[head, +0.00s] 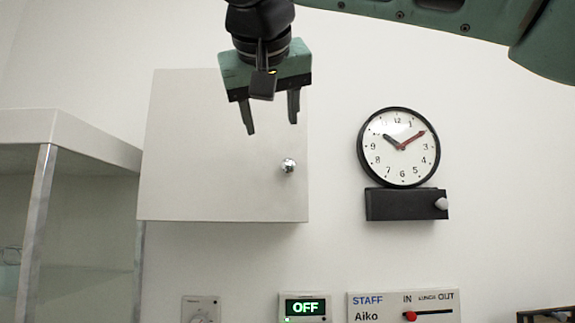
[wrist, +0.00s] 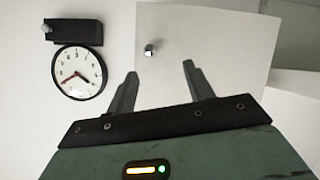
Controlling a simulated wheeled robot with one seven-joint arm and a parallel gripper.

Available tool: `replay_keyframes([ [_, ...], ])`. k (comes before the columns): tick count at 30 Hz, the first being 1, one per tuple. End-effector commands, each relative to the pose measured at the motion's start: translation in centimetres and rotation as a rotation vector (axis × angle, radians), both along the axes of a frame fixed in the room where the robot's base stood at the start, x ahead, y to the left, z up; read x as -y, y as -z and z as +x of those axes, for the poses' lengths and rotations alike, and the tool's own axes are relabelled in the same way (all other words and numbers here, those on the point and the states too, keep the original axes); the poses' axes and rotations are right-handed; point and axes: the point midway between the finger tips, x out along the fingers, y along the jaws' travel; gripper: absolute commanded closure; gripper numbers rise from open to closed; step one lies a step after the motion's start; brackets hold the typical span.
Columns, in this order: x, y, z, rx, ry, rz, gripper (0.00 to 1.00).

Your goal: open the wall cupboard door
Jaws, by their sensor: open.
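The wall cupboard (head: 200,165) is a pale grey box on the wall, with its flat door shut. A round shiny knob (head: 288,166) sits on the door near its right edge. My gripper (head: 271,128) is open and empty, in front of the upper right part of the door and above the knob in the head view. In the wrist view the cupboard door (wrist: 215,40) fills the upper right, and the knob (wrist: 150,50) shows beyond the open fingers (wrist: 160,76), nearer the left finger. The fingers appear apart from the knob.
A wall clock (head: 399,147) hangs right of the cupboard above a black box (head: 405,204) with a pale knob. Below are a dial plate (head: 201,307), an OFF display (head: 305,307) and a STAFF slider board (head: 403,306). A glass-sided cabinet (head: 70,220) stands at left.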

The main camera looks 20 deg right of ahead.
Motion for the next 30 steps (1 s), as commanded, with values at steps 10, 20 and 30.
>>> replay_keyframes([
  [10,2.3,-1.9,1.5,0.062,0.065,0.042,0.48],
  [20,4.8,0.5,7.3,0.059,0.063,0.040,0.48],
  [30,7.0,2.8,12.7,0.059,0.061,0.040,0.48],
])
